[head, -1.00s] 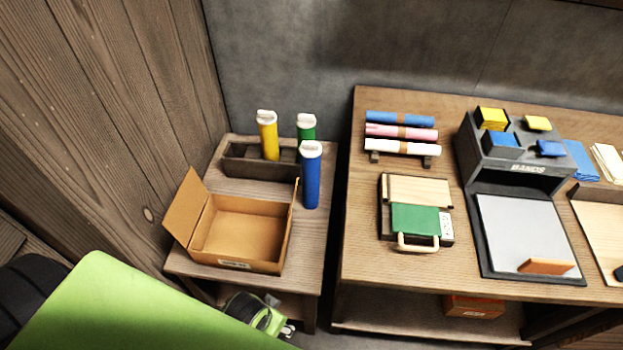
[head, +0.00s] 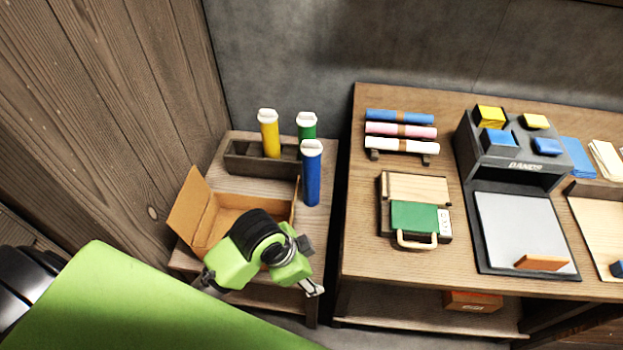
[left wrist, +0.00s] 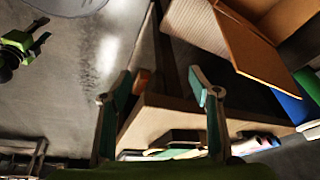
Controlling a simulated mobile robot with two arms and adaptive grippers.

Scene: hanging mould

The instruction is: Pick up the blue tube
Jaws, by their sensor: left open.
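The blue tube (head: 311,178), with a white cap, stands upright at the right edge of the small wooden side table, in front of the green tube (head: 306,128). The yellow tube (head: 269,135) stands to their left. My left gripper (head: 311,270) is in front of the blue tube, nearer the camera, beside the cardboard box, and apart from the tube. In the left wrist view its two fingers (left wrist: 162,92) are spread with nothing between them. The blue tube (left wrist: 290,106) shows there at the right edge, outside the fingers, partly cut off.
The open cardboard box (head: 213,222) is partly hidden by my left arm. A dark wooden holder (head: 240,163) stands behind it. A gap separates the side table from the larger workbench (head: 380,275), which carries rolls, a green-lidded press (head: 414,217) and a grey stand.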

